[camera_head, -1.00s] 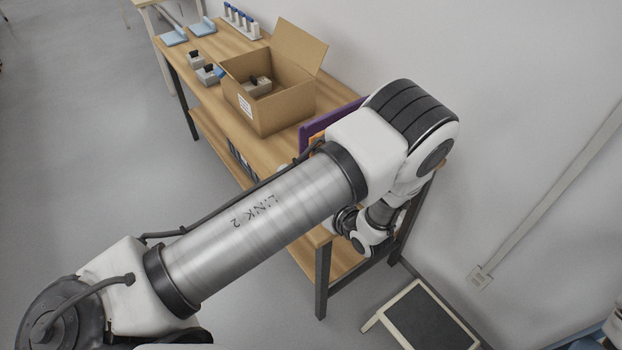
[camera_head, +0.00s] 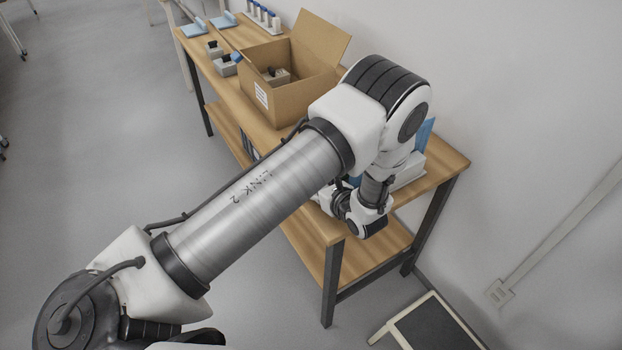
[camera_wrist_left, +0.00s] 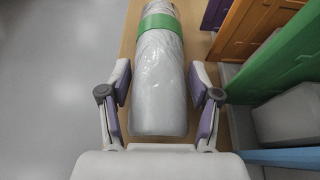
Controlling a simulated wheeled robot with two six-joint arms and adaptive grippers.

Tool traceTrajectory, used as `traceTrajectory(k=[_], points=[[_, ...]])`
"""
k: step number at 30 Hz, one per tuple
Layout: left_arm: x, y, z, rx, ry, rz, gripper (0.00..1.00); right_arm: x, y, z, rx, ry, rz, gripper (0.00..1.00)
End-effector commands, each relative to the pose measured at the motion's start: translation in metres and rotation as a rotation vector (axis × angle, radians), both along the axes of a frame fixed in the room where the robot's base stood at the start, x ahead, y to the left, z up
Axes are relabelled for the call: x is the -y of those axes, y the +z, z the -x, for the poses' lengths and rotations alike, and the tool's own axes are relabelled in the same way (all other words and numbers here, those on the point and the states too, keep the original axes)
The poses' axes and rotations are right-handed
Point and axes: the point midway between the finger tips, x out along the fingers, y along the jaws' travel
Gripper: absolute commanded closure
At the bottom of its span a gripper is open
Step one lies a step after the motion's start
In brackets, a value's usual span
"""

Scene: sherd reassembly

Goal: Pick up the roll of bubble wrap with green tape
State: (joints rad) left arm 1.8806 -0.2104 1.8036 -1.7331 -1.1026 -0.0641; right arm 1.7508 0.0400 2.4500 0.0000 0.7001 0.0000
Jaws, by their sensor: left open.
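The roll of bubble wrap (camera_wrist_left: 160,85) lies on a wooden surface in the left wrist view, pointing away from me. A green tape band (camera_wrist_left: 158,22) goes around its far part. My left gripper (camera_wrist_left: 162,95) is open, with one finger on each side of the roll's near part. In the head view my left arm hides the roll and most of the gripper. My right gripper is not in view.
Purple, orange and green upright panels (camera_wrist_left: 255,30) stand close to the right of the roll. An open cardboard box (camera_head: 283,95) stands on the wooden table (camera_head: 445,165). A dark-topped step stool (camera_head: 430,325) is on the floor below. Grey floor lies left of the table.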

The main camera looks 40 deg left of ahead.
Motion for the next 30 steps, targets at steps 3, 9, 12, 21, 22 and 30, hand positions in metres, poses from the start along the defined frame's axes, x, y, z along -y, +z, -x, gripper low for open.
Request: traceTrajectory(k=[3, 9, 12, 21, 22, 30], points=[[-0.007, -0.003, -0.003, 0.0, 0.0, 0.0, 0.38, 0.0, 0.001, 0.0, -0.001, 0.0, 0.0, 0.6], [-0.006, -0.003, -0.002, 0.0, -0.001, 0.0, 0.55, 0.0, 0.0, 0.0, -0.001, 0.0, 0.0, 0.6], [-0.006, -0.003, -0.002, 0.0, -0.001, 0.0, 0.8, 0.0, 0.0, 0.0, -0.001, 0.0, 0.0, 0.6], [-0.006, -0.003, -0.002, 0.0, 0.0, 0.0, 0.8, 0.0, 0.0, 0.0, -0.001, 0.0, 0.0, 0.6], [-0.006, -0.003, -0.002, 0.0, 0.0, 0.0, 0.8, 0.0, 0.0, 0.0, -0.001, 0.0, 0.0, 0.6], [-0.006, 0.019, -0.003, 0.004, 0.0, -0.001, 0.8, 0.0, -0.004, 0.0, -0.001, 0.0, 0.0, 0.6]])
